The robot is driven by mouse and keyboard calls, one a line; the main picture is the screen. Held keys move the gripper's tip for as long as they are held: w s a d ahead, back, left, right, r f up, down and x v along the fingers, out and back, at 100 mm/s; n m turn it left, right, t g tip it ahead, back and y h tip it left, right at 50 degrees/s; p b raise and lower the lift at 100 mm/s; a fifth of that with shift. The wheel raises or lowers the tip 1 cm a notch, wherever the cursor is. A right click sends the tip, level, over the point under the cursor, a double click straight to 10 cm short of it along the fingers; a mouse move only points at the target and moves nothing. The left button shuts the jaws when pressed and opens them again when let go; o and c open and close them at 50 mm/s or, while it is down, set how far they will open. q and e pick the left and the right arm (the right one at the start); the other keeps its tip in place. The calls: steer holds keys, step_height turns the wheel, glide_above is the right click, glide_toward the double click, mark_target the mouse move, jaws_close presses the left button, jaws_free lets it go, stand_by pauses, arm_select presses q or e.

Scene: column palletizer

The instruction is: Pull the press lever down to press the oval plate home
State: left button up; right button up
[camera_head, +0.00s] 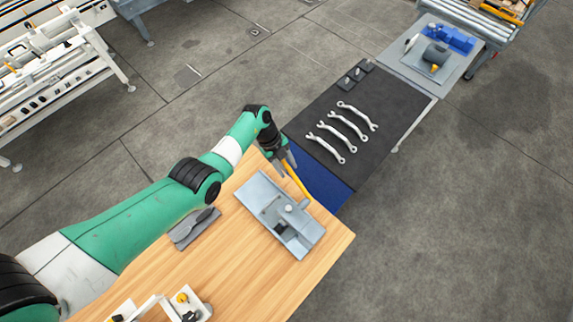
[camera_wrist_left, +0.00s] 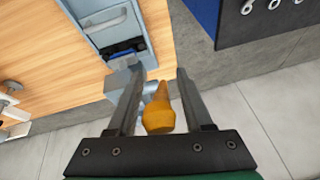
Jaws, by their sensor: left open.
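The grey press (camera_head: 258,196) stands near the table's far right edge. It also shows in the wrist view (camera_wrist_left: 113,30). Its lever has a yellow-orange handle (camera_head: 296,181), which sticks up beside the press toward my left gripper (camera_head: 284,162). In the wrist view the handle (camera_wrist_left: 158,112) lies between the two fingers of my left gripper (camera_wrist_left: 159,72), with gaps on both sides. The fingers are open and not closed on it. I cannot make out the oval plate clearly. My right gripper is not in view.
The wooden table (camera_head: 255,275) has bare room around the press. A grey piece (camera_head: 195,228) lies left of it. A black mat (camera_head: 315,115) with several wrenches is beyond the table. A white fixture (camera_head: 165,307) stands at the near edge.

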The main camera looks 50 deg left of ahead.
arm_select(q)
jaws_close()
stand_by(1.4)
